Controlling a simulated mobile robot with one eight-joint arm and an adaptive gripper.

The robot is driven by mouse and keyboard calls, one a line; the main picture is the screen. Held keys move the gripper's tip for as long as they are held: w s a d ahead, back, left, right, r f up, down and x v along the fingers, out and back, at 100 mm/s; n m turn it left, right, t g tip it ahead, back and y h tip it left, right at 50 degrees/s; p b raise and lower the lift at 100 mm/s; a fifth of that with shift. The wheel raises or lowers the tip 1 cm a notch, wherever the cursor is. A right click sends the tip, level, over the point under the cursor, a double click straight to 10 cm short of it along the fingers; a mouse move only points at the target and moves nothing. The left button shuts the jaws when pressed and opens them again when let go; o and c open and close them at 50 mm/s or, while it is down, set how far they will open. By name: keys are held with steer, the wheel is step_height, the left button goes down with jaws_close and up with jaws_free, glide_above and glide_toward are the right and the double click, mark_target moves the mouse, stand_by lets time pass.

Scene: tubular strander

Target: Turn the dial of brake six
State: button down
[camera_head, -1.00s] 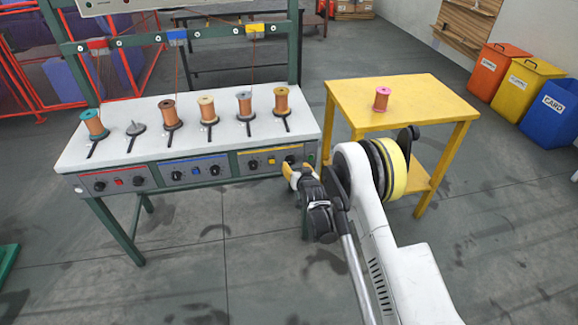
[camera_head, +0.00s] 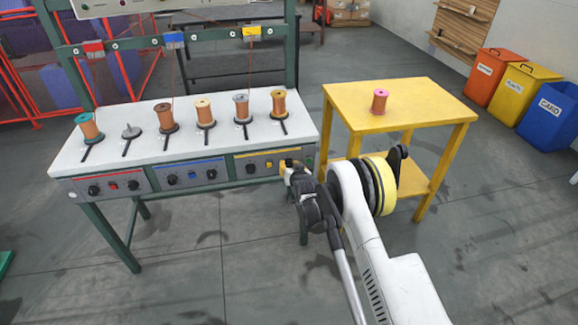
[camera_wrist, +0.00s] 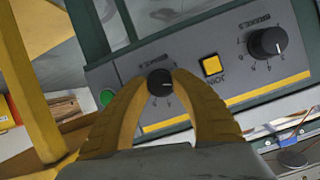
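The brake six dial (camera_wrist: 159,82) is a black knob with a white mark, on the grey control panel in the wrist view. My gripper (camera_wrist: 161,74) has its two yellow fingers apart, with their tips on either side of this dial. The wrist view does not show clearly whether the tips touch it. In the head view my gripper (camera_head: 286,167) is at the right end of the panel with the yellow stripe (camera_head: 240,159) and hides the dial there.
The brake five dial (camera_wrist: 267,42) and a yellow button (camera_wrist: 212,65) are beside it; a green button (camera_wrist: 107,97) is on the other side. Several spools stand on the white bench (camera_head: 105,150). A yellow table (camera_head: 420,97) with a pink-topped spool (camera_head: 380,101) stands close right.

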steer(key=shift+n+h, duration=0.6)
steer(key=shift+n, duration=0.2)
steer(key=c, duration=1)
jaws_free()
steer(key=shift+c, duration=0.2)
steer(key=shift+s, duration=0.1)
steer(key=v, duration=1.2)
steer(key=shift+f, duration=0.15)
